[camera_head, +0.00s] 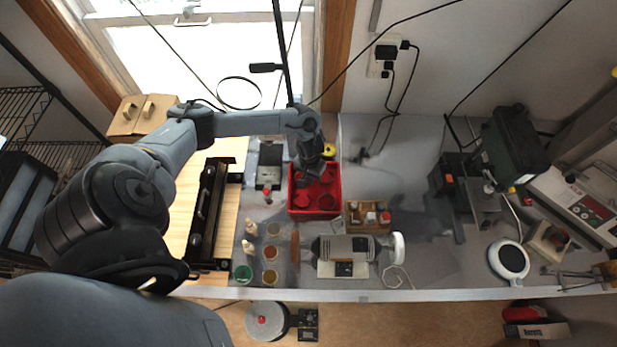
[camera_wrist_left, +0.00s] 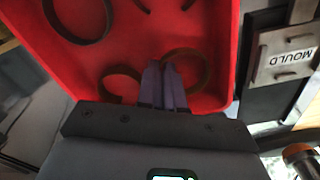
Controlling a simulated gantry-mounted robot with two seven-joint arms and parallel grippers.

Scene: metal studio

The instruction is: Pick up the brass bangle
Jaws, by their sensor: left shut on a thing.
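My left gripper (camera_head: 310,172) reaches down into a red tray (camera_head: 315,216) on the bench; its fingers also show in the left wrist view (camera_wrist_left: 164,80). The fingers are shut, with the brass bangle (camera_wrist_left: 206,75), a dull olive-brown ring, at their right side in the left wrist view. The fingers hide part of its band, so the exact grip is not visible. Another brownish ring (camera_wrist_left: 105,75) lies in the tray left of the fingers, partly hidden by the gripper body. A larger dark ring (camera_wrist_left: 60,30) is at the tray's upper left. My right gripper is not in view.
A block marked MOULD (camera_wrist_left: 286,55) stands beside the tray. Small pots (camera_head: 270,253) stand front left. Bare bench lies right of the tray.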

